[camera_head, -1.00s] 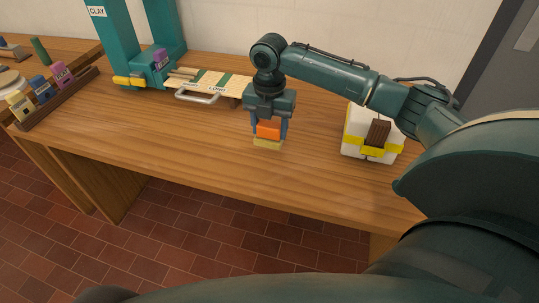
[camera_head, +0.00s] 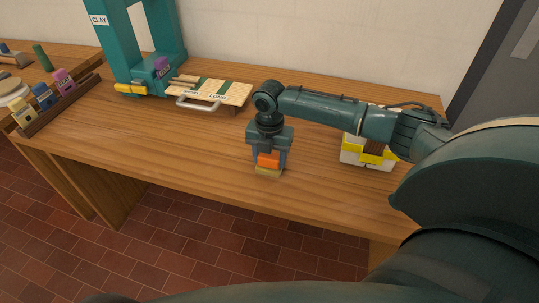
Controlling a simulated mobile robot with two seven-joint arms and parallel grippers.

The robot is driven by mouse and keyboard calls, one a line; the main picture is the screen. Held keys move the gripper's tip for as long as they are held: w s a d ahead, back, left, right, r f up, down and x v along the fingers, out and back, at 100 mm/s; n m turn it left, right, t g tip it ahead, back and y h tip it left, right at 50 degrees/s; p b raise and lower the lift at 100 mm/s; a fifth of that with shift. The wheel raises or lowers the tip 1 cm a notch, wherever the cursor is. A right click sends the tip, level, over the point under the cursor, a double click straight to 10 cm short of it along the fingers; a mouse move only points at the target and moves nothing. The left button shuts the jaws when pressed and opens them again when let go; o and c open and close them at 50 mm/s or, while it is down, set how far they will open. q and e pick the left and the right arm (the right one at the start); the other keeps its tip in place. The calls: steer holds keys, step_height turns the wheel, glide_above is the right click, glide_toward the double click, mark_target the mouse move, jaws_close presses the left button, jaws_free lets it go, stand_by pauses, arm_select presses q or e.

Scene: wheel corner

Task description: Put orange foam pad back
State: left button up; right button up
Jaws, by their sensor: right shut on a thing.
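My right gripper (camera_head: 268,163) points down over the front middle part of the wooden table. It is shut on the orange foam pad (camera_head: 268,160), which shows between its two fingers. A pale yellow layer (camera_head: 268,172) sits directly under the orange part; I cannot tell whether it belongs to the pad, or whether it touches the table. My left gripper is not in view.
A teal press marked CLAY (camera_head: 112,45) and a board with a metal handle (camera_head: 222,92) stand at the back left. A rack (camera_head: 60,108) of coloured blocks is at the far left. A white and yellow block (camera_head: 352,150) sits right, partly behind my arm. Table around the gripper is clear.

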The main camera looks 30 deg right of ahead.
steer(key=o, duration=1.2)
steer(key=shift+o, duration=0.2)
